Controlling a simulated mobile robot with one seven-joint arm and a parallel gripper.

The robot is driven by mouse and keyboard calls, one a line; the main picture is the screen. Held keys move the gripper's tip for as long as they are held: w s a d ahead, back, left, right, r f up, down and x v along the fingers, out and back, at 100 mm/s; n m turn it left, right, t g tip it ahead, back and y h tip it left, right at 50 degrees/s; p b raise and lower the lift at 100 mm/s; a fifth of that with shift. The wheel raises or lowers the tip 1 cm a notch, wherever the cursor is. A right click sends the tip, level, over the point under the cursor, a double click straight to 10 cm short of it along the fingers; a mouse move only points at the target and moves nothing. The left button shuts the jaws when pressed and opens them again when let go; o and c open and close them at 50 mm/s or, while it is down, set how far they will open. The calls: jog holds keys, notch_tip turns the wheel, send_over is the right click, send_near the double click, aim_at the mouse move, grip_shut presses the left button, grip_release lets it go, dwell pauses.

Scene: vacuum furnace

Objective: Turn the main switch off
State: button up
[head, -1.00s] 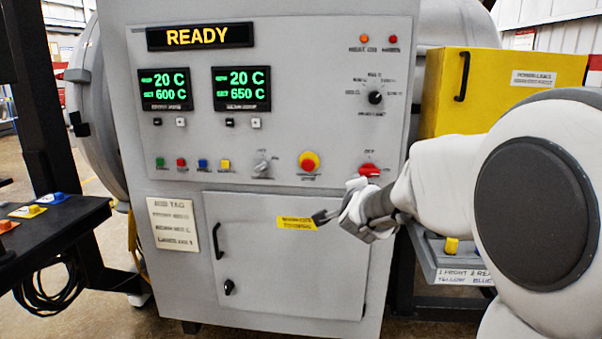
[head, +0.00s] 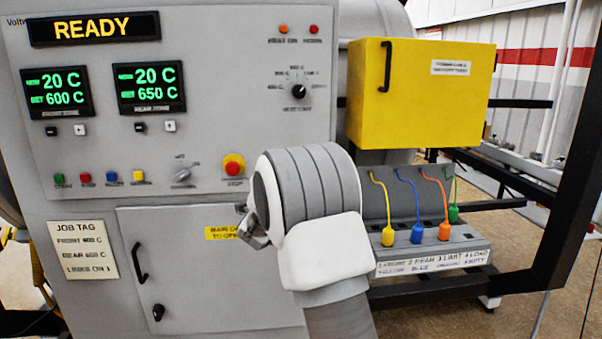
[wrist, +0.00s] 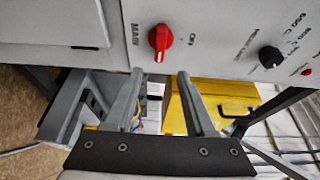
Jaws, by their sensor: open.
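The main switch (wrist: 160,42) is a red rotary knob on the grey panel, seen in the wrist view between the labels MAIN and OFF. Its handle lies crosswise to the direction of the OFF label, with a pale mark at its lower end in that view. My gripper (wrist: 160,77) is open, its two grey fingers pointing at the panel on either side of the knob's line. The fingertips appear just short of the knob, with nothing between them. In the head view my gripper (head: 247,233) is mostly hidden behind my wrist, and my arm covers the switch.
The furnace cabinet (head: 80,195) carries a READY display (head: 95,28). A red stop button (head: 233,165) sits left of my wrist. A yellow box (head: 420,100) and a rack of coloured plugs (head: 430,250) stand to the right. A black selector knob (wrist: 271,57) is nearby.

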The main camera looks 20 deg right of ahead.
jog(key=p+x, duration=0.1)
jog(key=x, duration=1.1)
jog(key=shift+w, duration=0.15)
grip_shut()
